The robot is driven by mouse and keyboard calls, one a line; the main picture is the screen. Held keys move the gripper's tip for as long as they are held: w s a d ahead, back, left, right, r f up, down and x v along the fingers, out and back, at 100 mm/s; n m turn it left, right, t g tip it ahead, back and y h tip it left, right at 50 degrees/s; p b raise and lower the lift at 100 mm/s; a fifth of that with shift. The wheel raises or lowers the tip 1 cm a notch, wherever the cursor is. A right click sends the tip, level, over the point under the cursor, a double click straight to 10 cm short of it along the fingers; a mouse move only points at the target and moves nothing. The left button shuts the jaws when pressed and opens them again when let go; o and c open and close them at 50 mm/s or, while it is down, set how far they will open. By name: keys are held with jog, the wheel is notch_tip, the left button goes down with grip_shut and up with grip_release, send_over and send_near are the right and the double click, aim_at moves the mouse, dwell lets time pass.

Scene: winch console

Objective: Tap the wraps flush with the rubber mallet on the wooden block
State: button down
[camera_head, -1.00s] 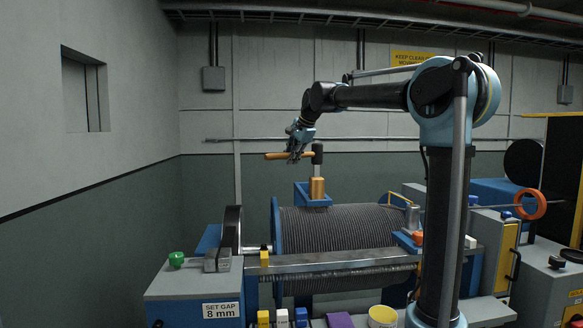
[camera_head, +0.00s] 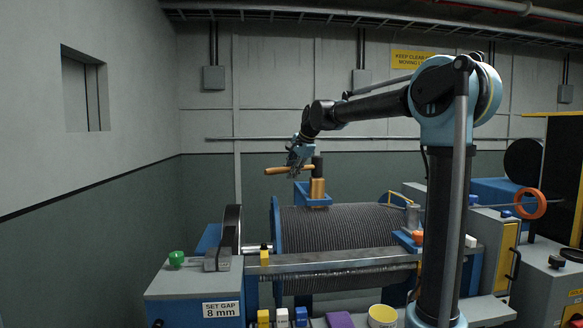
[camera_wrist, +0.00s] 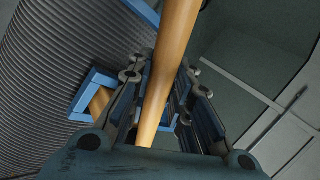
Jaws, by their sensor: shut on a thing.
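My gripper (camera_head: 298,162) is shut on the wooden handle (camera_head: 277,171) of the rubber mallet, above the drum. The mallet's black head (camera_head: 317,166) points down at the handle's right end, directly over the wooden block. The wooden block (camera_head: 317,188) stands upright in a blue holder (camera_head: 301,192) at the drum's top left. The head appears to meet the block's top; I cannot tell whether they touch. The rope wraps (camera_head: 345,226) cover the drum in close grey rows. In the wrist view, the handle (camera_wrist: 172,62) runs between my fingers, and the block (camera_wrist: 99,101) shows at left.
A steel bar (camera_head: 335,262) crosses the drum's front. A blue-grey console (camera_head: 190,282) with a green knob (camera_head: 176,258) stands at left. Small blocks and a yellow cup (camera_head: 382,317) lie at the front. An orange ring (camera_head: 530,203) is at right. The air above the drum is open.

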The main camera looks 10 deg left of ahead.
jog(key=shift+r, duration=2.8)
jog(key=shift+r, duration=2.5)
